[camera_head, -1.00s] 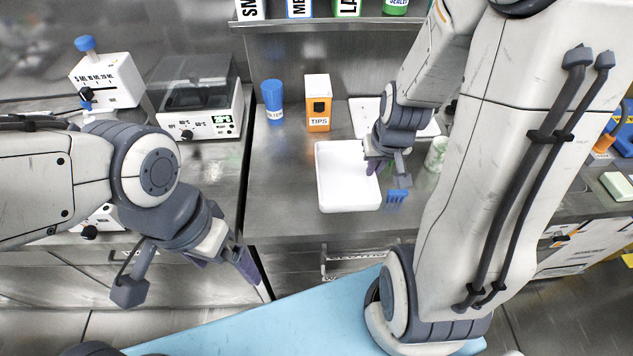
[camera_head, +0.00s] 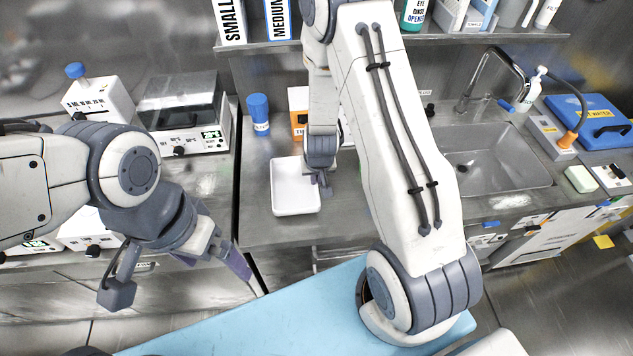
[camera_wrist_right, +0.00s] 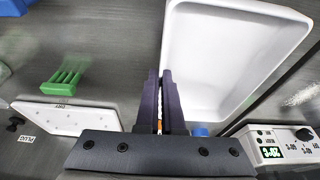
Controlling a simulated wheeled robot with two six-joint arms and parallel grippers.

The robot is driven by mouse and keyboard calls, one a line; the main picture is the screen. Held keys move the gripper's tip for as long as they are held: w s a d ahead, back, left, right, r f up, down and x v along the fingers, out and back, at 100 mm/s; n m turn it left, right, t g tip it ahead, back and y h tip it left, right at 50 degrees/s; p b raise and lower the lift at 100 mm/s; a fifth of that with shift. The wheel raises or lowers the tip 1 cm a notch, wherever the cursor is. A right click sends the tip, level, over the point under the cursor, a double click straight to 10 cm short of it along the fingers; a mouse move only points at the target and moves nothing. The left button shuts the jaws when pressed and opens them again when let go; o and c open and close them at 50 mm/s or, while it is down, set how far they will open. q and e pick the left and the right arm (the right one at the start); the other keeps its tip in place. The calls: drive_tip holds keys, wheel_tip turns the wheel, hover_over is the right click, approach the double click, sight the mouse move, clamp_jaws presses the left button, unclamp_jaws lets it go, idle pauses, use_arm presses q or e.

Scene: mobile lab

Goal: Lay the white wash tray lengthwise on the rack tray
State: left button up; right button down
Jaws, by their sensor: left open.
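The white wash tray (camera_head: 283,205) is an open rectangular tray over the bench left of the sink, its long side running front to back. It also fills the upper right of the right wrist view (camera_wrist_right: 225,50). My right gripper (camera_wrist_right: 160,85) is shut on its rim; in the head view its fingers (camera_head: 310,174) are small at the tray's right side. The rack tray (camera_wrist_right: 75,121), a flat white perforated board, lies left of the fingers in the wrist view. My arm hides most of it in the head view. My left gripper (camera_head: 238,264) is open and empty before the bench.
A blue bottle (camera_head: 258,115) and an orange tips box (camera_head: 297,100) stand behind the wash tray. A balance (camera_head: 185,110) is on the left bench. A green rack (camera_wrist_right: 66,76) lies near the rack tray. The sink (camera_head: 495,160) is to the right.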

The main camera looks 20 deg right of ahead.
drive_tip(key=shift+f, duration=1.15)
drive_tip(key=shift+f, duration=0.1)
drive_tip(key=c, duration=1.1)
unclamp_jaws()
drive_tip(key=shift+o, duration=0.2)
